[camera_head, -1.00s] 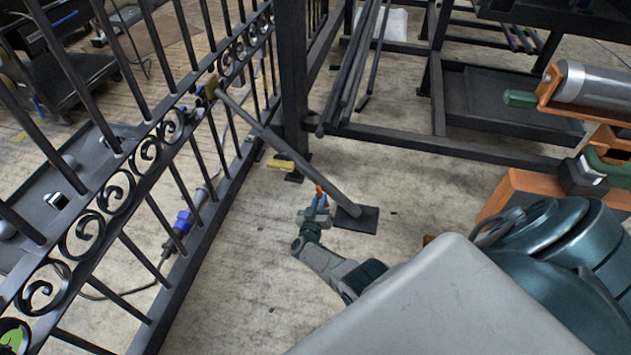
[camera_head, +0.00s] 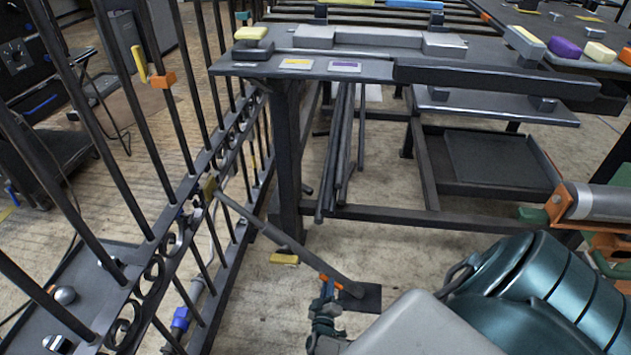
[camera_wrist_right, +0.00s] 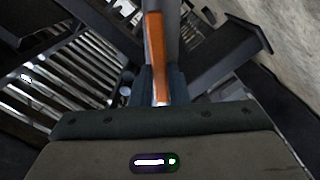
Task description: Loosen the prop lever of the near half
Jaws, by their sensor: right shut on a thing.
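The iron gate half (camera_head: 190,205) with scrollwork stands on the left in the head view. A grey diagonal prop (camera_head: 265,230) runs from a brass-coloured fitting (camera_head: 208,187) on the gate down to a dark foot plate (camera_head: 368,299) on the floor. An orange lever (camera_head: 331,282) shows at the lower part of the prop. My right gripper (camera_head: 327,290) is at this lever, beside the prop. In the right wrist view the orange lever (camera_wrist_right: 155,50) runs down between the fingers (camera_wrist_right: 160,85), which are shut on it. My left gripper is out of view.
A dark workbench (camera_head: 385,70) with several coloured blocks stands behind the prop, its leg (camera_head: 286,155) close to the gate. A yellow block (camera_head: 284,258) lies on the floor near that leg. A grey cylinder (camera_head: 598,202) in an orange holder is at the right.

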